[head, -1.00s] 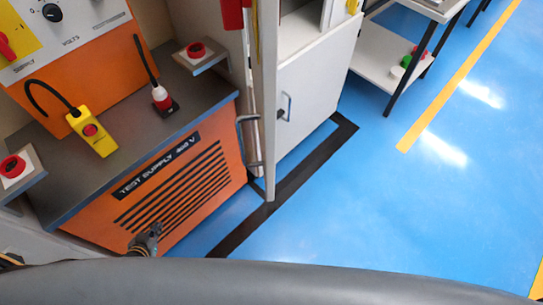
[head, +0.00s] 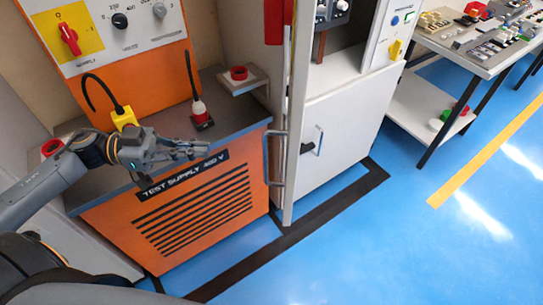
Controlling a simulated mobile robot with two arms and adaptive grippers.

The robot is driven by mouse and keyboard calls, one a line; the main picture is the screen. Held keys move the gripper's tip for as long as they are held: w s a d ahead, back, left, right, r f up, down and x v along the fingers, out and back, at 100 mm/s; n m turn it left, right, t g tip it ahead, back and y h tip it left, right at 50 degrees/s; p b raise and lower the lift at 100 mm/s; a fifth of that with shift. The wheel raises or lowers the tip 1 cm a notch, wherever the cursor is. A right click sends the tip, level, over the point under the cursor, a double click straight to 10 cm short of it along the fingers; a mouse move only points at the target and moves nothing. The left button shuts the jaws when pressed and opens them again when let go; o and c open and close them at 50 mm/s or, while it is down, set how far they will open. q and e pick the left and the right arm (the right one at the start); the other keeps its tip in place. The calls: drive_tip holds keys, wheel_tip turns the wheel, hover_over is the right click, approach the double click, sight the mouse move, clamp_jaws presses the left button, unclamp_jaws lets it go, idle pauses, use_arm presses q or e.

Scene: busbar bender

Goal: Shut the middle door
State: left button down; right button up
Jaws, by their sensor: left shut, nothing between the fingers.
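A tall pale door (head: 296,120) stands open between the orange test supply bay and the white cabinet, seen almost edge-on in the head view. Its grey bar handle (head: 280,158) is on the face toward the orange bay. My left gripper (head: 204,149) is shut and empty. It points right toward the handle, in front of the orange test supply unit (head: 195,205), with a clear gap to the door. The door's top is out of view. My right gripper is not in view.
A white cabinet (head: 335,125) with a handle stands right of the door. A table (head: 470,60) with parts is at the upper right. The blue floor at right is open.

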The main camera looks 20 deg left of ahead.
use_arm(q)
drive_tip(key=w+d+g+p, duration=0.1)
drive_tip(key=w+d+p, duration=0.1)
drive_tip(key=d, duration=1.2)
drive_tip(key=shift+w+r+p, duration=0.2)
drive_tip(key=shift+w+p, duration=0.2)
drive_tip(key=shift+p, duration=0.4)
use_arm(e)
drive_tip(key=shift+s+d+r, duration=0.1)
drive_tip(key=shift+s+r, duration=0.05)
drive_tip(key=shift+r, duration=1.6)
